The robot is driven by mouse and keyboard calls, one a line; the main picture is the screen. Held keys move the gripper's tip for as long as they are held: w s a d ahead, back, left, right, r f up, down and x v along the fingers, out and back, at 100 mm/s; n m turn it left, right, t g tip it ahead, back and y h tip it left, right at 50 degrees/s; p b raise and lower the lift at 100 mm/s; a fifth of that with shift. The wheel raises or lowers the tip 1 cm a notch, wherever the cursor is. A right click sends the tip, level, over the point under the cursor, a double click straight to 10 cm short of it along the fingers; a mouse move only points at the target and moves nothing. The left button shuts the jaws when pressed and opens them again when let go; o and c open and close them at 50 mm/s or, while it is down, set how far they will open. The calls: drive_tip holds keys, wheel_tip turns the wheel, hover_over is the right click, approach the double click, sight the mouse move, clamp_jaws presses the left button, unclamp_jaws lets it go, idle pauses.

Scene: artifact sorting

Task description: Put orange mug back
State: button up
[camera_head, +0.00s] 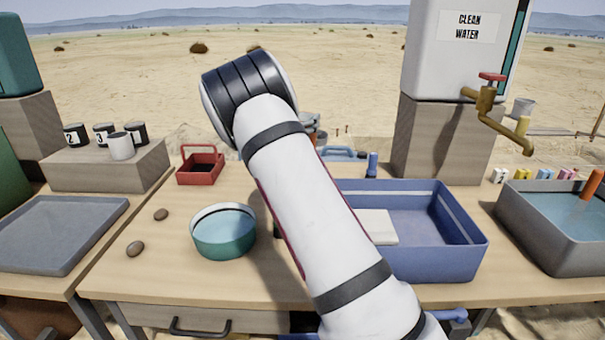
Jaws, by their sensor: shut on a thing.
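I cannot make out an orange mug. My own white arm (315,210) with black bands crosses the middle of the view and hides what lies behind it. My gripper and anything in it are not clearly visible. A small grey piece (310,119) with a brownish patch below it shows just right of the arm; I cannot tell what it is. White and dark mugs stand on a wooden block at the left: a plain white one (121,146) in front, and dark-banded numbered ones (75,135) behind.
A teal bowl (223,232), a red caddy (200,166) and two stones (135,249) are left of the arm. A blue bin (462,262) is right of it. A grey water tub (545,262) and a tapped water tank (440,60) stand farther right. A grey tray (50,262) is left.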

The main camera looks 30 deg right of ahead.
wheel_tip(320, 180, down, 10)
drive_tip(key=b, duration=0.3)
drive_tip(key=shift+r, duration=0.2)
drive_tip(key=shift+f, duration=0.1)
drive_tip(key=shift+f, duration=0.15)
drive_tip(key=o, duration=1.5)
